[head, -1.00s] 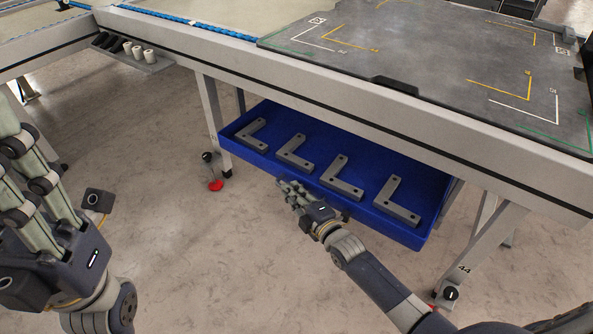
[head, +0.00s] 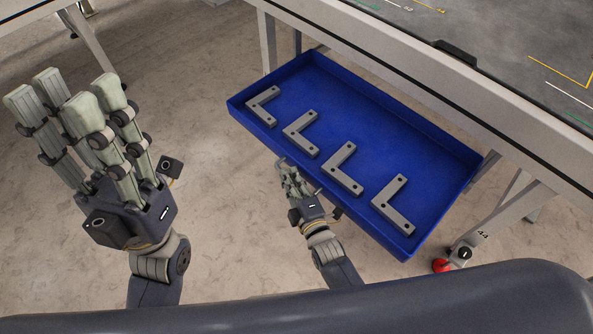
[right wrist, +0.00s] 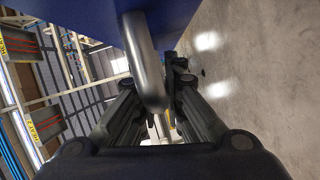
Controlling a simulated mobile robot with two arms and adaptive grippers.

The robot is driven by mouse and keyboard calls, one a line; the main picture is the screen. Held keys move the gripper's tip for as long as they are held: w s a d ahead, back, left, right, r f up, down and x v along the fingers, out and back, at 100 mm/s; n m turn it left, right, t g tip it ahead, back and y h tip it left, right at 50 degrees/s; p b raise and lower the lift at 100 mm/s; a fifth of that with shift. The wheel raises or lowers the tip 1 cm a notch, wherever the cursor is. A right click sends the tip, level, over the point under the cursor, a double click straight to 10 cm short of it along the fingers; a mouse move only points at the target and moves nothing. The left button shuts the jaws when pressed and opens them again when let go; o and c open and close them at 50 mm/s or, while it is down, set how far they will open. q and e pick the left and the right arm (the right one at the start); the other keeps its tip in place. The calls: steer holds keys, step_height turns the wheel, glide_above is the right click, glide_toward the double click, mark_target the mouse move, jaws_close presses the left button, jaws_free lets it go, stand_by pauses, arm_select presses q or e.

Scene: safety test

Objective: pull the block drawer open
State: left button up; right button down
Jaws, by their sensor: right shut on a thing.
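The blue drawer (head: 375,140) under the table is pulled well out, and several grey L-shaped blocks lie in a row along its front side, one of them near the left end (head: 263,107). My right gripper (head: 287,170) is at the drawer's front side. In the right wrist view a grey bar handle (right wrist: 146,65) runs between its fingers, beside the blue drawer wall (right wrist: 185,15). The fingers are shut on this handle; the head view hides the handle. My left gripper (head: 66,98) is raised at the left, open and empty, apart from the drawer.
The table (head: 400,75) stands above the drawer, with a dark marked mat (head: 500,50) on top. A table leg with a red foot (head: 441,265) is near the drawer's right end. The floor (head: 215,230) left of the drawer is clear.

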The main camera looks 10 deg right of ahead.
steer(key=shift+s, duration=0.1)
stand_by(0.3)
steer(key=c, duration=2)
jaws_free()
steer(key=shift+o, duration=0.2)
steer(key=shift+s, duration=0.1)
steer(key=f+v, duration=0.1)
steer(key=v, duration=1)
steer(key=shift+s+r, duration=0.4)
steer(key=shift+r, duration=0.1)
steer(key=shift+d, duration=0.1)
